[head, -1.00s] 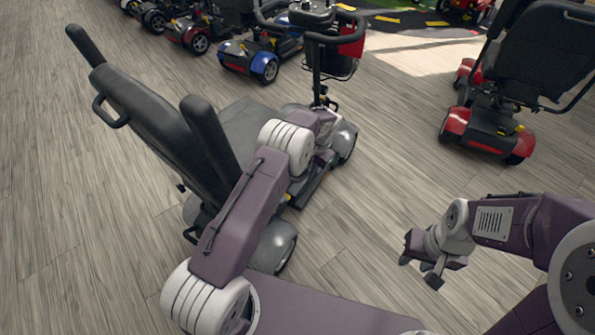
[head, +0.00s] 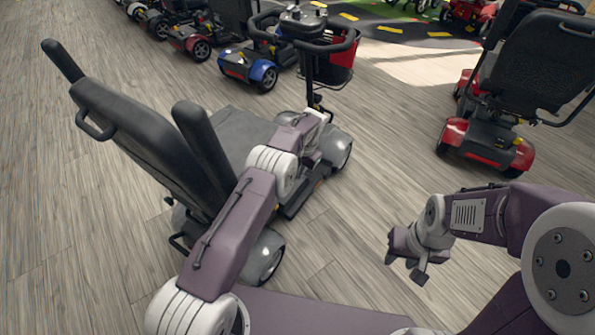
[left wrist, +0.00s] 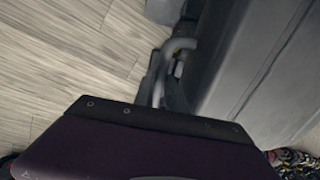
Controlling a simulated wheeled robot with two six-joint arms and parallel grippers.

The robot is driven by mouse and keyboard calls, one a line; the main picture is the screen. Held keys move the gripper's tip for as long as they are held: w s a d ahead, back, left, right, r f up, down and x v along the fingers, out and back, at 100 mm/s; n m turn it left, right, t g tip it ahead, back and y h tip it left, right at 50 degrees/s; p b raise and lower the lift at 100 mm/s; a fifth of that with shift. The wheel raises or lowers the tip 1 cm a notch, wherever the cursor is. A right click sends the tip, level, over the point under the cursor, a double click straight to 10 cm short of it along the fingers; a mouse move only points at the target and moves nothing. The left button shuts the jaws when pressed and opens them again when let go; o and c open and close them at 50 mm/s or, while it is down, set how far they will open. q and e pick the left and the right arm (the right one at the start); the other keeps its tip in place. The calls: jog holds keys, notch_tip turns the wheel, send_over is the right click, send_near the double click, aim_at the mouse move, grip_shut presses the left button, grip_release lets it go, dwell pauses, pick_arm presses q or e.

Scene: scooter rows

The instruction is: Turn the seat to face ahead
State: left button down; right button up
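The grey scooter's black seat (head: 130,128) stands at the left in the head view, with its tall backrest tilted and its armrests up at the sides. Its tiller (head: 312,65) rises at the right, beyond the grey footboard (head: 243,135). My left arm reaches across the scooter's near side. My left gripper is mostly hidden behind its own arm in the head view. In the left wrist view my left gripper (left wrist: 165,92) is beside a grey bent bar with a yellow spot; its grip is unclear. My right gripper (head: 408,266) is open and empty over the floor.
A red scooter (head: 487,145) stands at the right. A blue scooter (head: 250,68) and a row of others stand at the back. Wood floor (head: 60,240) is clear to the left and between the grey and red scooters.

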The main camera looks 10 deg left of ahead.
pick_arm(q)
jog(key=c, duration=1.4)
grip_release()
jog(key=shift+o, duration=0.2)
notch_tip(320, 180, up, 9)
jog(key=d+p, duration=0.1)
jog(key=p, duration=0.2)
jog(key=shift+s+d, duration=0.3)
jog(key=shift+d, duration=0.05)
jog(key=shift+s+f, duration=0.1)
jog(key=shift+f, duration=0.05)
